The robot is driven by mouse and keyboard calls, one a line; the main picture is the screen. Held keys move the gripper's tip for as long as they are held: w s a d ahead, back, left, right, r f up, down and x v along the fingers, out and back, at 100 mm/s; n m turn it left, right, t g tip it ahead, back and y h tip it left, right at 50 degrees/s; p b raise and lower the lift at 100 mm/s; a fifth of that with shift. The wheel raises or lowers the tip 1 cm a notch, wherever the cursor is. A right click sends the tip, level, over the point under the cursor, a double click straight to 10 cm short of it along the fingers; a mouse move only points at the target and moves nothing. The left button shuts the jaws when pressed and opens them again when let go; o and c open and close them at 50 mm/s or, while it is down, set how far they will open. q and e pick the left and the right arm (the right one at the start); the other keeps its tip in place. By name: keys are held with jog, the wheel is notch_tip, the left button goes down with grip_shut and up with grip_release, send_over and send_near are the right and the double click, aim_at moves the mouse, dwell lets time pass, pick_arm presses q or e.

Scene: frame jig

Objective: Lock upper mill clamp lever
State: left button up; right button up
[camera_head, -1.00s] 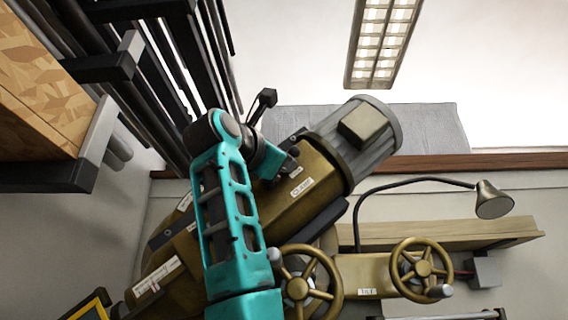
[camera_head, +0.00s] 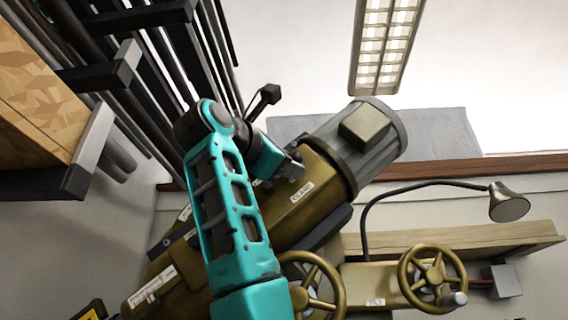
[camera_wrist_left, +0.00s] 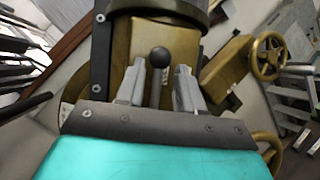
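The clamp lever (camera_wrist_left: 157,58) shows in the left wrist view as a dark ball knob on a thin stem, in front of the brass mill head. My left gripper (camera_wrist_left: 158,88) is open, with one grey finger on each side of the stem and gaps between. In the head view my left gripper (camera_head: 291,169) is at the upper side of the brass mill head (camera_head: 325,190), near the CLAMP label (camera_head: 302,191). The lever itself cannot be made out there. My right gripper is not in view.
The grey motor (camera_head: 375,150) caps the mill head. Brass handwheels (camera_head: 432,275) are below right, and also in the wrist view (camera_wrist_left: 267,56). A lamp (camera_head: 508,204) on a bent arm stands at right. Dark rack bars (camera_head: 140,60) fill the upper left.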

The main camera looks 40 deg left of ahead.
pick_arm(q)
jog(key=shift+w+a+f, duration=0.1)
jog(key=shift+a+f, duration=0.05)
jog(key=shift+a, duration=0.05)
jog(key=b+v, duration=0.3)
jog(key=v, duration=1)
jog(key=shift+b, duration=0.3)
jog(key=shift+d, duration=0.1)
